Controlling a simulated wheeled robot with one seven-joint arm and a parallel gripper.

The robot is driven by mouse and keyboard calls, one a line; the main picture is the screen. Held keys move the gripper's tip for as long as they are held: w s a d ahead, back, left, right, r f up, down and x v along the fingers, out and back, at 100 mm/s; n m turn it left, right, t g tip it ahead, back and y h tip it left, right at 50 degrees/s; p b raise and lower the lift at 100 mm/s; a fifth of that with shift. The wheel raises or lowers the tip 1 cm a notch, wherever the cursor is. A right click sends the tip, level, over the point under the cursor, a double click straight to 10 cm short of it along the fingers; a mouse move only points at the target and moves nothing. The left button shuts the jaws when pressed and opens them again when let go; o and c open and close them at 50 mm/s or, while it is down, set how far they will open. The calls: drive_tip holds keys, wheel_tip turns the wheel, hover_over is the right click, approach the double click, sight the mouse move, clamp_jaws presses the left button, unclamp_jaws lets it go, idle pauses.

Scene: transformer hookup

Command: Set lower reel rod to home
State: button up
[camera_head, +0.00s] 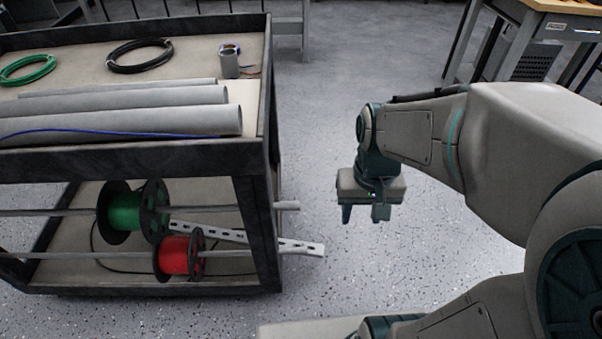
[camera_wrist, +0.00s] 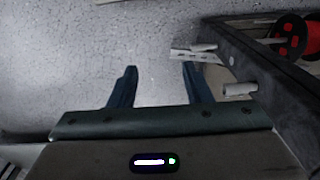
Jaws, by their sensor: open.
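The lower reel rod (camera_head: 232,254) runs level through the red reel (camera_head: 180,256) on the cart's lower shelf. Its right end (camera_wrist: 204,47) sticks out past the cart's corner post in the wrist view, close to a slotted metal strip. The upper rod (camera_head: 287,206) carries the green reel (camera_head: 124,210) and also sticks out on the right; its end (camera_wrist: 240,91) is nearer in the wrist view. My gripper (camera_head: 364,214) points down, open and empty, to the right of both rod ends and apart from them. Its fingers (camera_wrist: 159,70) have bare floor between them.
The slotted strip (camera_head: 285,242) juts out right of the post. Floor right of the cart is clear. A workbench stands at upper right.

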drive_tip(key=w+d+f+m+g+y, duration=0.2)
drive_tip(key=w+f+m+g, duration=0.15)
drive_tip(key=f, duration=0.35)
drive_tip(key=m+t+y+b, duration=0.1)
drive_tip(key=m+t+y, duration=0.3)
drive_tip(key=m+y, duration=1.1)
approach(299, 250)
drive_tip(key=shift+n+y, duration=0.4)
drive_tip(key=shift+n, duration=0.05)
drive_tip(key=a+b, duration=0.1)
drive_tip(key=a, duration=0.2)
drive_tip(key=a+f+b, duration=0.1)
drive_tip(key=a, duration=0.2)
drive_tip(key=a+f+b, duration=0.1)
drive_tip(key=a, duration=0.3)
drive_tip(key=shift+w, duration=0.35)
clamp_jaws()
drive_tip(key=shift+r, duration=0.1)
